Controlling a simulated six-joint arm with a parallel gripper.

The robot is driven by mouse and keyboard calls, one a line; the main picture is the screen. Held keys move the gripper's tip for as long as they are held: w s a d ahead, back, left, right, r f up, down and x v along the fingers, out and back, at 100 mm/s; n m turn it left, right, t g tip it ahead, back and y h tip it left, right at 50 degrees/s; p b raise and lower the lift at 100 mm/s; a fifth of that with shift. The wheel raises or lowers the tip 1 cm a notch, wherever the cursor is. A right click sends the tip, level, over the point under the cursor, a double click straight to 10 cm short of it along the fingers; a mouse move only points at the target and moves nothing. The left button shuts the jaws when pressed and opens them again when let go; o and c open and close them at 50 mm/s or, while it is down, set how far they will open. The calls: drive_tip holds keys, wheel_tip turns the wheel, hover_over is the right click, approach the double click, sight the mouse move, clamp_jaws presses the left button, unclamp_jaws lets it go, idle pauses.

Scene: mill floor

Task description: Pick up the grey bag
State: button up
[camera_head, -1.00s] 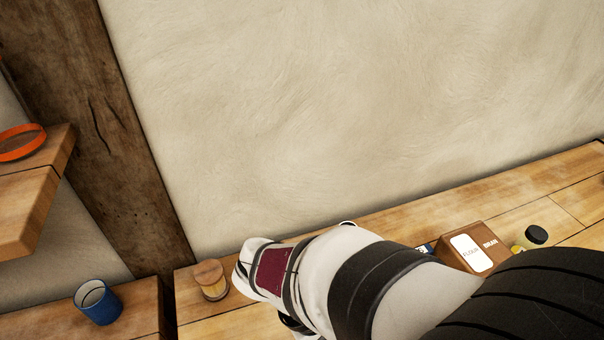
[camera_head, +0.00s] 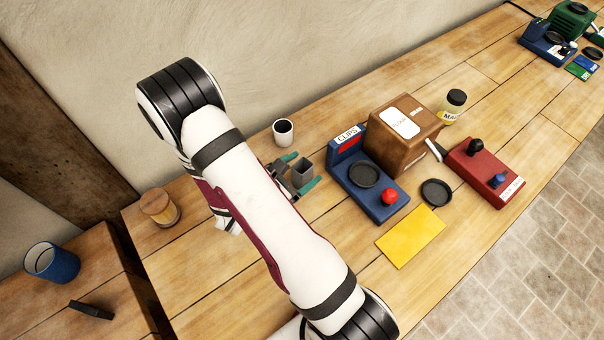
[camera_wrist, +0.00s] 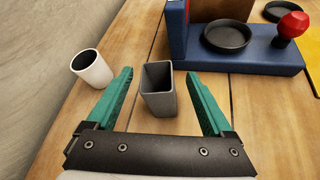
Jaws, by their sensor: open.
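The grey bag (camera_head: 303,171) stands upright on the wooden bench as a square, open-topped grey shape. It shows in the wrist view (camera_wrist: 159,97) between my fingers, with a gap to each. My gripper (camera_head: 297,173) is open, its green fingers on either side of the bag. In the wrist view my gripper (camera_wrist: 160,74) has its fingertips level with about the bag's upper part. My white arm crosses the middle of the head view and hides part of the bench and of my gripper.
A white cup (camera_head: 283,132) stands close behind the bag. A blue CLIPS station (camera_head: 379,203) with a dark dish and red knob stands to its right. Beyond are a wooden flour box (camera_head: 405,143), a red device (camera_head: 484,172) and a yellow card (camera_head: 411,237). A wooden-lidded jar (camera_head: 160,207) stands left.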

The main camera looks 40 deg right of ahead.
drive_tip(key=x, duration=0.3)
drive_tip(key=shift+w+d+f, duration=0.15)
drive_tip(key=shift+d, duration=0.2)
clamp_jaws()
